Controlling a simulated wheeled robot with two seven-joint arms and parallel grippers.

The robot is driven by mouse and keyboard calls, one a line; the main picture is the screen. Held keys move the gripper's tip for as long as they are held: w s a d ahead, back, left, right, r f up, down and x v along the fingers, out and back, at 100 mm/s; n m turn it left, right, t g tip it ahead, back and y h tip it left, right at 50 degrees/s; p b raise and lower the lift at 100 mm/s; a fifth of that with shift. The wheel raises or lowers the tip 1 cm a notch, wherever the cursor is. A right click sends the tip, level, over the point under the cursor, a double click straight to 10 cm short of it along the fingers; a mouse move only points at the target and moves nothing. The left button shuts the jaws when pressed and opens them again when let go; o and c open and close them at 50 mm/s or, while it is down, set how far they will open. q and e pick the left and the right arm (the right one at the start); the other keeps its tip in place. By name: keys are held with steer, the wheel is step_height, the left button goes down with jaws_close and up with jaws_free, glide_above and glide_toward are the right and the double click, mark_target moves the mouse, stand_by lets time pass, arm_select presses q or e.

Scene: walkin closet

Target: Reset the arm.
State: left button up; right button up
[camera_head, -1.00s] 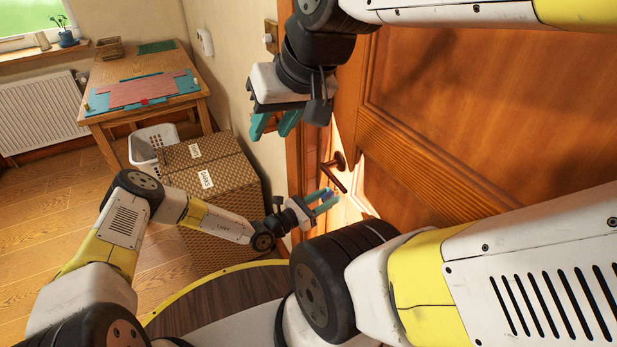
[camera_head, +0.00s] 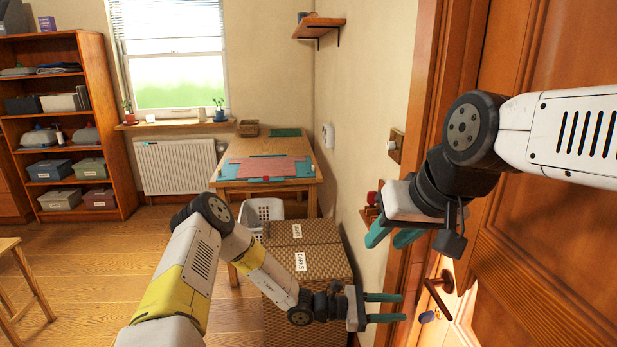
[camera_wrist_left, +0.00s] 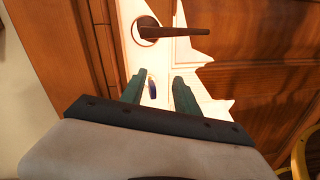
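My left gripper (camera_head: 403,307) is low in the head view, in front of the lower door edge. Its two teal fingers are apart with nothing between them. The left wrist view also shows these fingers (camera_wrist_left: 158,88) apart, pointing at the door below its handle (camera_wrist_left: 172,31). My right gripper (camera_head: 388,240) is higher, in front of the door frame. Its teal fingers point down and left, with a gap and nothing seen between them. The brown door handle (camera_head: 437,287) is right of and slightly above the left gripper, apart from it.
The wooden door (camera_head: 550,240) fills the right side. A wicker laundry box (camera_head: 300,262) stands beside and behind the left forearm, with a white basket (camera_head: 250,212) behind it. A table (camera_head: 228,183) and shelf unit (camera_head: 90,130) are further back. Open floor lies at left.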

arm_select(q)
steer(key=s+a+r+m+g+y, duration=0.1)
steer(key=s+a+r+m+y, duration=0.2)
steer(key=a+r+m+y, duration=0.45)
steer(key=s+a+r+m+y, duration=0.2)
steer(key=a+r+m, duration=0.3)
steer(key=a+r, duration=0.7)
steer(key=s+a+r+m+t+y, duration=0.1)
steer(key=s+a+r+t+y, duration=0.2)
steer(key=a+r, duration=0.4)
steer(key=s+a+r+m+t+y, duration=0.1)
steer(key=s+a+r+t+y, duration=0.2)
steer(key=a, duration=0.8)
steer(key=s+r+t, duration=0.2)
steer(key=s+r, duration=0.2)
steer(key=shift+s+a, duration=0.2)
steer(key=shift+a, duration=0.15)
